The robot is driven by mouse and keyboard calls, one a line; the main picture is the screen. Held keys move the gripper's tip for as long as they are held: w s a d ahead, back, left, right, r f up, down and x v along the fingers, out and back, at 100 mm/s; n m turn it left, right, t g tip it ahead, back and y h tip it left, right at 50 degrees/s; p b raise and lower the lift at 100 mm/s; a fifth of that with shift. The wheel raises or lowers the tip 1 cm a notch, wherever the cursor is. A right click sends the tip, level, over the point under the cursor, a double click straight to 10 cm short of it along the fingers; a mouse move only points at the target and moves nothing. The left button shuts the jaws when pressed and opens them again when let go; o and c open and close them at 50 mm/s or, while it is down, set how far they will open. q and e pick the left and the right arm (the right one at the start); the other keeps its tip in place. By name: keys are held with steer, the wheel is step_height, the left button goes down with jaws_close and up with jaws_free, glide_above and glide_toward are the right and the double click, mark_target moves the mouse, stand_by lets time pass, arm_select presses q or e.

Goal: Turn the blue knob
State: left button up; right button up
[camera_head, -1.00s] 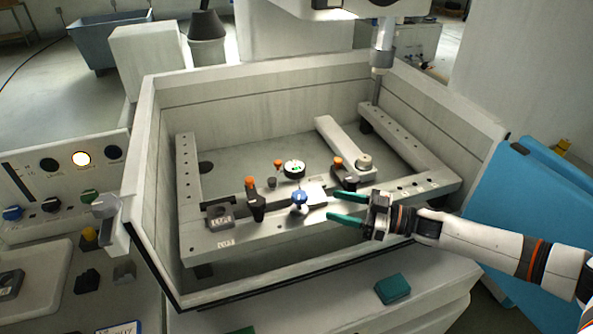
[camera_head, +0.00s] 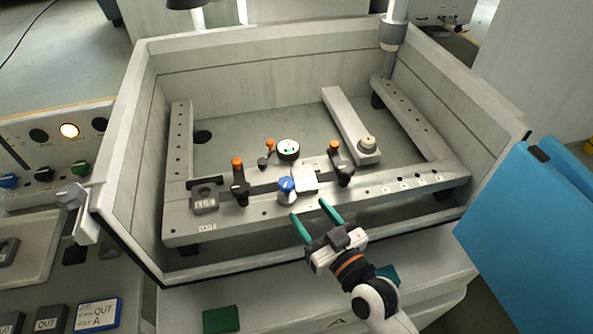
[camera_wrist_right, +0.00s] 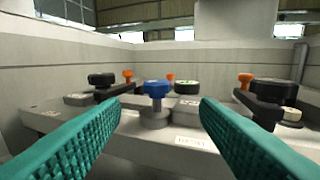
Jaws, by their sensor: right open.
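The blue knob (camera_head: 286,185) tops a short grey post on the front rail (camera_head: 240,219) of the metal frame inside the tank. In the right wrist view the blue knob (camera_wrist_right: 156,89) stands ahead, between the two fingers and left of centre. My right gripper (camera_head: 315,213) is open, its green fingers pointing at the knob from the front right. The fingertips are close to the knob but apart from it; nothing is between them. The right gripper also shows in the wrist view (camera_wrist_right: 160,115). My left gripper is not seen.
Black clamps with orange knobs (camera_head: 240,182) (camera_head: 340,165) flank the blue knob. A round dial (camera_head: 288,149) sits behind it. The tank wall (camera_head: 135,215) surrounds the frame. A control panel (camera_head: 50,150) is at left; a blue panel (camera_head: 530,225) is at right.

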mark_target(282, 178)
steer(key=p+x, duration=0.2)
steer(key=x, duration=0.9)
steer(key=shift+s+a+r, duration=0.15)
steer(key=shift+w+a, duration=0.25)
steer(key=shift+w, duration=0.1)
